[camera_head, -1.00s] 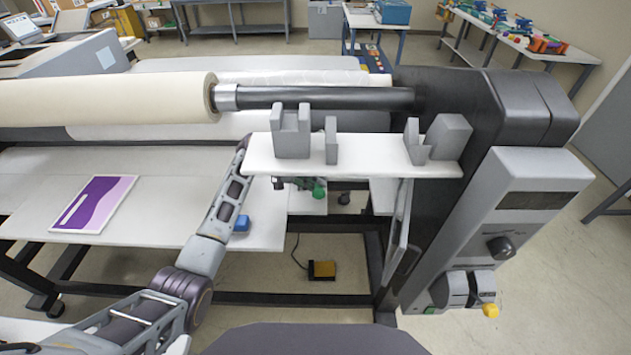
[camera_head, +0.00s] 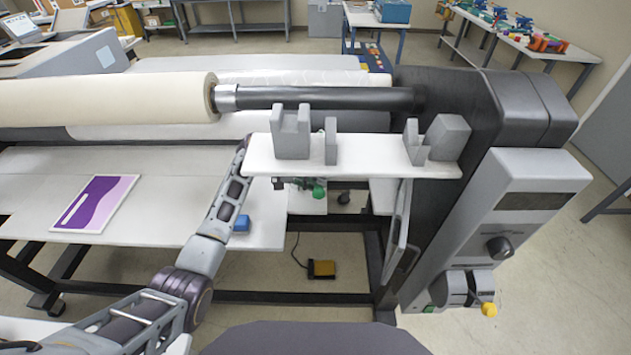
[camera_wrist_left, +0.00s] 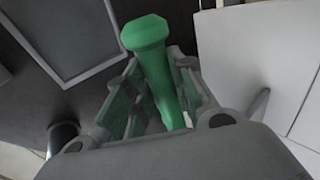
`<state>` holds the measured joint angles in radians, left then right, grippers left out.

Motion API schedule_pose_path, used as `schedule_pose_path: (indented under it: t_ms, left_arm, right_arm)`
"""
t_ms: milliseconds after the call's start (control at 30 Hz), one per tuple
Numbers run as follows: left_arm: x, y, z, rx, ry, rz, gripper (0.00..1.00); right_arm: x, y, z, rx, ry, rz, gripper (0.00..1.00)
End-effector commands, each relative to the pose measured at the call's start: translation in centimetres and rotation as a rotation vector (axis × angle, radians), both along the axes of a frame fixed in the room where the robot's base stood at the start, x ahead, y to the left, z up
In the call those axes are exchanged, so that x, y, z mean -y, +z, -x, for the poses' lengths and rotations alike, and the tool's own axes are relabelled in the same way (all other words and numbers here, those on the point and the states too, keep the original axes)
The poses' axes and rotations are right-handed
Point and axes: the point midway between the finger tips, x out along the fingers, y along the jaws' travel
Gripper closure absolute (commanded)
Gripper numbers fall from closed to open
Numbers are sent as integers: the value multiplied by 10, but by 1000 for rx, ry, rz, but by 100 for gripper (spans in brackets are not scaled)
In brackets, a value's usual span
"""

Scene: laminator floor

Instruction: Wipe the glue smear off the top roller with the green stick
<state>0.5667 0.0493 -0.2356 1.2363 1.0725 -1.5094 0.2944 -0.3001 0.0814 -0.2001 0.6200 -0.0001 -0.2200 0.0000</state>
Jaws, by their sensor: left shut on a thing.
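The green stick (camera_wrist_left: 158,75) shows in the left wrist view between the fingers of my left gripper (camera_wrist_left: 150,95), which is shut on it. In the head view, my left arm reaches in under the white shelf (camera_head: 365,160). The shelf hides most of my left gripper (camera_head: 292,184), and a green end of the stick (camera_head: 318,191) shows just below its front edge. A large cream roll (camera_head: 110,98) lies across the left on a black shaft (camera_head: 325,98). I cannot tell which surface is the top roller, and I make out no glue smear. My right gripper is not in view.
Grey holders (camera_head: 291,133) stand on the shelf. A grey control housing (camera_head: 500,225) with a black knob stands at the right. A purple and white sheet (camera_head: 94,204) and a blue block (camera_head: 242,223) lie on the white table. A yellow pedal (camera_head: 322,269) is on the floor.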

Motion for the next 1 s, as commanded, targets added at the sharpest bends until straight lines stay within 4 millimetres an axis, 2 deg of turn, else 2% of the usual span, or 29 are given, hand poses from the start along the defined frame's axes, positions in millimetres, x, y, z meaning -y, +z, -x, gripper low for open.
schedule_pose_path:
  t_ms: [267,1000]
  left_arm:
    - [2,0,0,1,-1,1,100]
    - [23,1,-1,1,-1,1,100]
  right_arm:
    - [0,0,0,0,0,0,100]
    - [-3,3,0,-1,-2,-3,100]
